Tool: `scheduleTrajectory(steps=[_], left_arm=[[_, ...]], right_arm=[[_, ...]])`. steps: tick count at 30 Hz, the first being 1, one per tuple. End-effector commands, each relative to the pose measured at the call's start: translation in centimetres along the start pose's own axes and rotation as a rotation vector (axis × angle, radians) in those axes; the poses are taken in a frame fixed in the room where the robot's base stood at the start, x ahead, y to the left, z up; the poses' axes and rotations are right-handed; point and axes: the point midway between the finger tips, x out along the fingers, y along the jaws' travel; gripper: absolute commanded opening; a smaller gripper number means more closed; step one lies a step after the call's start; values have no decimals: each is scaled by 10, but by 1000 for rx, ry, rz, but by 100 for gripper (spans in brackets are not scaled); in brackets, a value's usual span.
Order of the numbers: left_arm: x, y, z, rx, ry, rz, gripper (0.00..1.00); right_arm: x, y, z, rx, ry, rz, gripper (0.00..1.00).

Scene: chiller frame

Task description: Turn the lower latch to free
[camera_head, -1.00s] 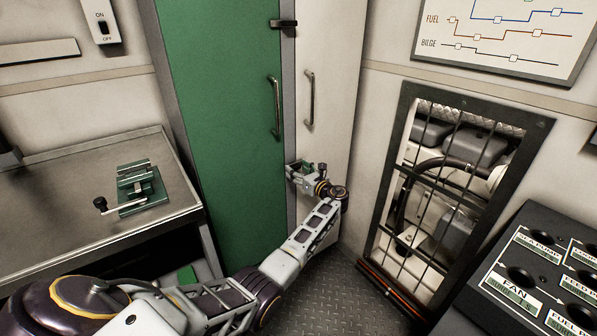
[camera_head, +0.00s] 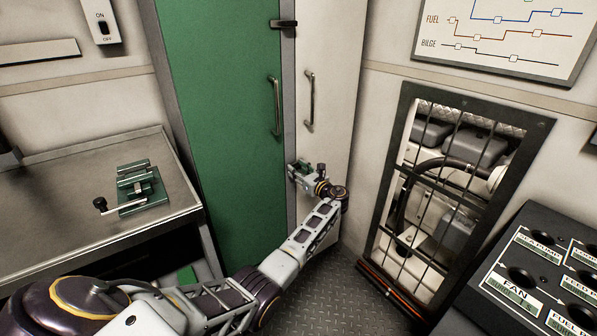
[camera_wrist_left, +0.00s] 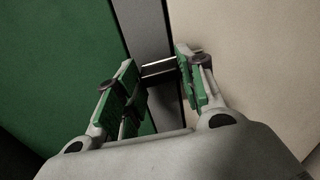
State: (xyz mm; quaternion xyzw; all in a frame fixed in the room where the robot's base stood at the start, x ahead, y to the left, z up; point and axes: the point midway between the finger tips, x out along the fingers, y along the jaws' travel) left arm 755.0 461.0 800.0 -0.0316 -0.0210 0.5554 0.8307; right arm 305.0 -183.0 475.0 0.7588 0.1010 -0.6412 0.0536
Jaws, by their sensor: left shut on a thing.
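The lower latch (camera_wrist_left: 158,69) is a short dark bar with a bright edge. In the wrist view it lies between the green-padded fingers of my left gripper (camera_wrist_left: 157,76), over the grey strip between the green door and the pale panel. My left gripper (camera_head: 298,168) is shut on it; in the head view the gripper and wrist hide the latch, so its exact angle is hard to tell there. The upper latch (camera_head: 283,24) is a dark bar lying across the grey strip near the top of the green door (camera_head: 225,110). My right gripper is not in view.
Vertical handles are on the green door (camera_head: 275,105) and the pale panel (camera_head: 310,100). A metal bench (camera_head: 60,215) with a green clamp (camera_head: 138,188) stands left. A barred opening (camera_head: 383,195) and a switch console (camera_head: 480,265) are right. Some floor (camera_head: 325,295) is clear.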

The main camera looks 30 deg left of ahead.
Motion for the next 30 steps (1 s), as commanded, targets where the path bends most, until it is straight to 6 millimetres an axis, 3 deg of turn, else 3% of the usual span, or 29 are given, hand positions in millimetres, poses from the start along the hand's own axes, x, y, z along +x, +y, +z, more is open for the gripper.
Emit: scheduleTrajectory(steps=[30], left_arm=[[0, 2, 4, -780, -1, 0, 15]], right_arm=[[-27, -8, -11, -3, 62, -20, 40]])
